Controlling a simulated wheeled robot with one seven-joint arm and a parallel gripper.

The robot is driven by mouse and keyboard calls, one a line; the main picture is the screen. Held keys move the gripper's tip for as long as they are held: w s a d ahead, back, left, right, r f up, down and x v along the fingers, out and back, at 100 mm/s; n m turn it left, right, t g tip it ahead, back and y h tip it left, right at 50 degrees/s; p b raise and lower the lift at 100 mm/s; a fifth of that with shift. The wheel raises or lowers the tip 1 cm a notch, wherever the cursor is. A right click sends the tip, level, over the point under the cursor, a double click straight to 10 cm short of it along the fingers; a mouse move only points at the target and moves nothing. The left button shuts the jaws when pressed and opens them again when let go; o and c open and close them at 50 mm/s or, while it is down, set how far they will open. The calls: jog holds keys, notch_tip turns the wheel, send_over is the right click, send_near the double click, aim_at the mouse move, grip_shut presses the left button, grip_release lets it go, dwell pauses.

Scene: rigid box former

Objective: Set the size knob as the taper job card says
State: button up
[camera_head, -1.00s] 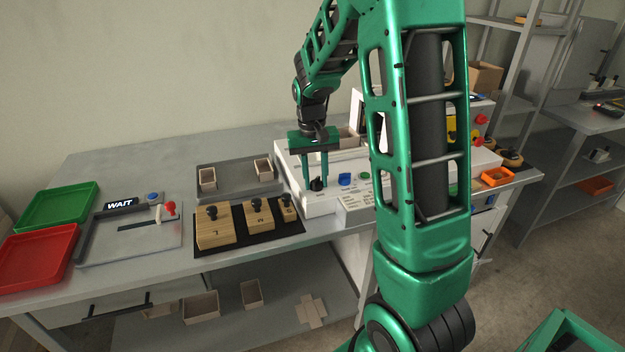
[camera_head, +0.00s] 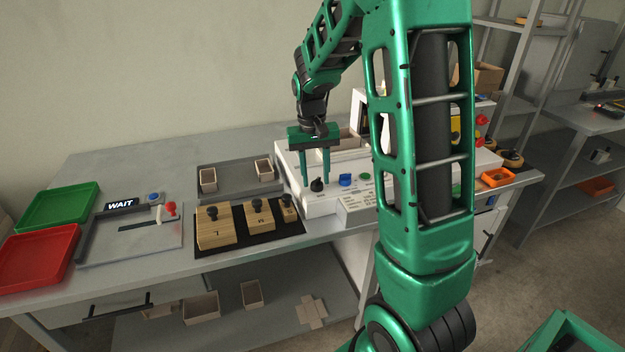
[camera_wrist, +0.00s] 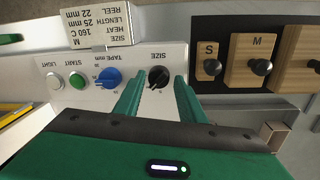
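The black size knob (camera_head: 317,186) stands on the white machine's front panel, left of the blue tape knob (camera_head: 345,180). In the wrist view the black knob (camera_wrist: 158,77) sits under the upside-down word SIZE; I cannot read its setting. My gripper (camera_head: 315,181) is open and points down over the size knob. In the wrist view its two green fingers (camera_wrist: 156,85) are on either side of the knob, with gaps, holding nothing. The job card (camera_wrist: 97,25) is upside down and reads size M, heat 160 C, length 25 mm, reel 22 mm.
Green START (camera_wrist: 77,80) and white LIGHT (camera_wrist: 55,81) buttons are beside the tape knob. Wooden blocks with black knobs, marked S and M (camera_wrist: 250,62) among them, lie on a black mat. A WAIT sign (camera_head: 121,204) and red (camera_head: 35,258) and green trays are at left.

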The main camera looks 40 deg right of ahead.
notch_tip(320, 180, up, 10)
jog(key=shift+w+a+f, duration=0.25)
jog(key=shift+w+a, duration=0.05)
dwell(0.4)
jog(key=s+a+f, duration=0.1)
jog(key=s, duration=1.3)
jog(key=s+a+f+m, duration=0.1)
jog(key=s+f, duration=0.1)
jog(key=s, duration=1.3)
jog(key=shift+s+a+f+y, duration=0.15)
jog(key=shift+s+f+y, duration=0.15)
jog(key=shift+y, duration=0.1)
jog(key=shift+w+f, duration=0.2)
jog(key=shift+w, duration=0.45)
